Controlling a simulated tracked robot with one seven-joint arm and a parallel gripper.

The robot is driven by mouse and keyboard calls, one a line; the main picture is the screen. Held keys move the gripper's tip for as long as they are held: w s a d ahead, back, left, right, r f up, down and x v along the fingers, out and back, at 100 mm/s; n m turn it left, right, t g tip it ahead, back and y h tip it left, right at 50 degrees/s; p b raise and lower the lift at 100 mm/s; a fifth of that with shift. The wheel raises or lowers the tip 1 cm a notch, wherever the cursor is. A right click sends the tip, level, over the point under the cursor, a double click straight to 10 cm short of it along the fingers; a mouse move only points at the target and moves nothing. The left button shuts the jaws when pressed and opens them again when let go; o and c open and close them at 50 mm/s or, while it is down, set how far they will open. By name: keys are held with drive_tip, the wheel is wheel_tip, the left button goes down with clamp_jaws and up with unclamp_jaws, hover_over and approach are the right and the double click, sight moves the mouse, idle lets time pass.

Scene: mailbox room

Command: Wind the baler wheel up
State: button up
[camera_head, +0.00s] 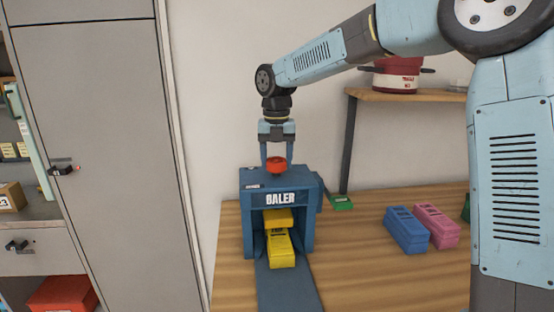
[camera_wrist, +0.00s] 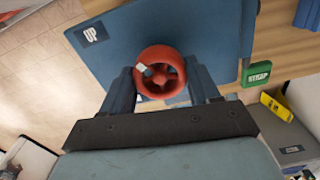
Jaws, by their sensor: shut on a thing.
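The blue baler (camera_head: 281,199) stands on the wooden table. Its red wheel (camera_head: 276,165) sits on top. In the wrist view the red wheel (camera_wrist: 161,72) shows spokes and a small white mark at its upper left. My gripper (camera_head: 277,155) points straight down over the baler, with its fingers on either side of the wheel. In the wrist view my gripper (camera_wrist: 162,85) is shut on the wheel. An "UP" label (camera_wrist: 90,34) is on the baler's top at the left. Yellow blocks (camera_head: 280,245) are in the baler's opening, below a yellow plate (camera_head: 278,217).
A blue brick (camera_head: 405,230) and a pink brick (camera_head: 436,226) lie on the table at the right. A green "STRAP" block (camera_wrist: 257,74) lies beside the baler. A shelf (camera_head: 405,95) holds a red pot (camera_head: 397,76). A grey cabinet (camera_head: 105,140) stands at the left. The table's front right is clear.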

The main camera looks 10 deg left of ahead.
sight(277, 159)
drive_tip(key=shift+n, duration=1.5)
drive_tip(key=o, duration=1.1)
drive_tip(key=shift+c, duration=0.2)
wheel_tip(277, 159, up, 14)
drive_tip(key=shift+f, duration=0.2)
